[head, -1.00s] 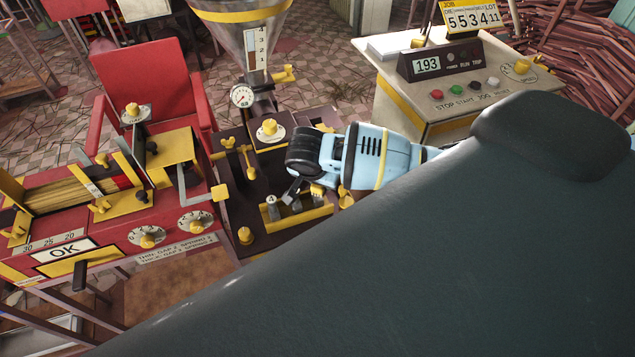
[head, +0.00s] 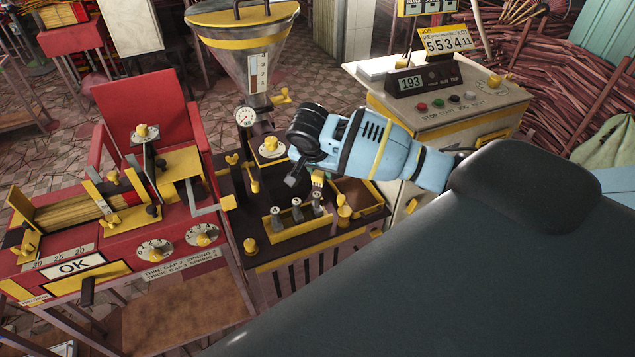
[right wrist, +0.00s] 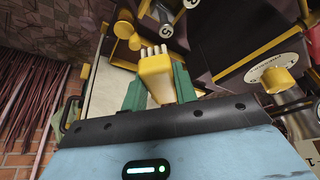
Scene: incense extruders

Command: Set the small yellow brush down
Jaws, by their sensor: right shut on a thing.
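My right gripper (head: 306,176) is above the dark machine table (head: 290,248), near the numbered pegs. It is shut on the small yellow brush (right wrist: 155,72). In the right wrist view the brush sits between the green fingers, its pale bristles pointing away from the palm. In the head view only a small yellow part of the brush (head: 318,177) shows below the gripper, just above the pegs. I cannot tell whether it touches anything. My left gripper is not in view.
A yellow-edged rack (head: 277,238) holds several numbered pegs. A yellow-rimmed bin (head: 376,211) at its right looks empty. A hopper (head: 243,50) stands behind, a red machine (head: 110,247) at left and a control cabinet (head: 455,116) at right.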

